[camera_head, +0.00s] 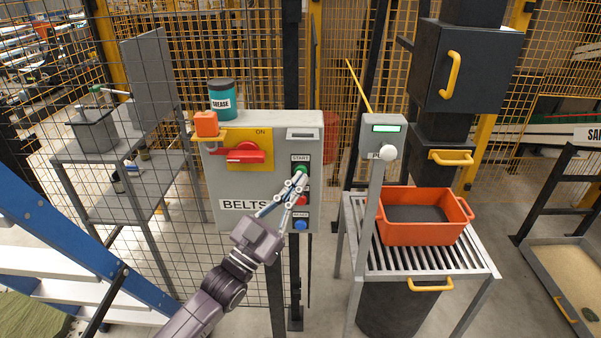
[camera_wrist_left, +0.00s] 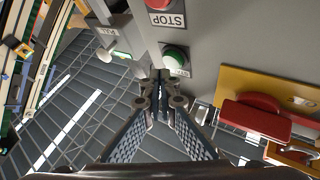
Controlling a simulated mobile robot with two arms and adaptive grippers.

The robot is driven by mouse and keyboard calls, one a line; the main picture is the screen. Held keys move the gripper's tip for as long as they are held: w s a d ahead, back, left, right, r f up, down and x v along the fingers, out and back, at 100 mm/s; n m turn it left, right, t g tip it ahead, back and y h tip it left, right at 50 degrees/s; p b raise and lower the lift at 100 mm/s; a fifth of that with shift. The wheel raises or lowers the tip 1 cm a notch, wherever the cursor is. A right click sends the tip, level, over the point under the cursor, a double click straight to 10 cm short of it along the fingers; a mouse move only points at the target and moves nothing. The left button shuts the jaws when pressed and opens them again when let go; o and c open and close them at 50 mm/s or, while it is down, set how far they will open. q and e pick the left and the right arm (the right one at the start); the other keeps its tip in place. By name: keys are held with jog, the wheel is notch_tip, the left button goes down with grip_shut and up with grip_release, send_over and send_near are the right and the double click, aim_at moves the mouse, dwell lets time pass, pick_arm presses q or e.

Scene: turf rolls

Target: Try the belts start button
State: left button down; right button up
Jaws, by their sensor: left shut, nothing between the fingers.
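The grey control box (camera_head: 222,180) labelled BELTS carries a green START button (camera_head: 302,169), a red button (camera_head: 302,200) below it and a blue button (camera_head: 301,224) lowest. My left gripper (camera_head: 299,178) is shut and empty, its fingertips just at the START button's lower edge in the head view. In the left wrist view the green button (camera_wrist_left: 175,57) shows beyond and slightly right of the fingertips (camera_wrist_left: 160,76). I cannot tell whether they touch it. The red STOP button (camera_wrist_left: 158,3) is at that view's top edge. My right gripper is not in view.
A red rotary switch (camera_head: 240,155) on a yellow plate sits on the box's left, with an orange block (camera_head: 206,124) and a grease can (camera_head: 221,99) above. A grey post box (camera_head: 383,136) with a white knob stands right. An orange crate (camera_head: 388,228) rests on a slatted stand.

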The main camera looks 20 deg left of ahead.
pick_arm(q)
jog(key=shift+w+a, duration=0.1)
jog(key=shift+w, duration=0.25)
jog(key=shift+w+a, duration=0.1)
jog(key=shift+w, duration=0.3)
dwell(0.6)
dwell(0.3)
jog(key=shift+s+d, duration=0.25)
jog(key=shift+s, duration=0.6)
jog(key=s+p, duration=0.1)
jog(key=s, duration=0.1)
jog(key=s+d+p, duration=0.1)
jog(key=s, duration=0.1)
jog(key=shift+s+d+p, duration=0.15)
jog(key=shift+s+p, duration=0.2)
jog(key=shift+s, duration=0.05)
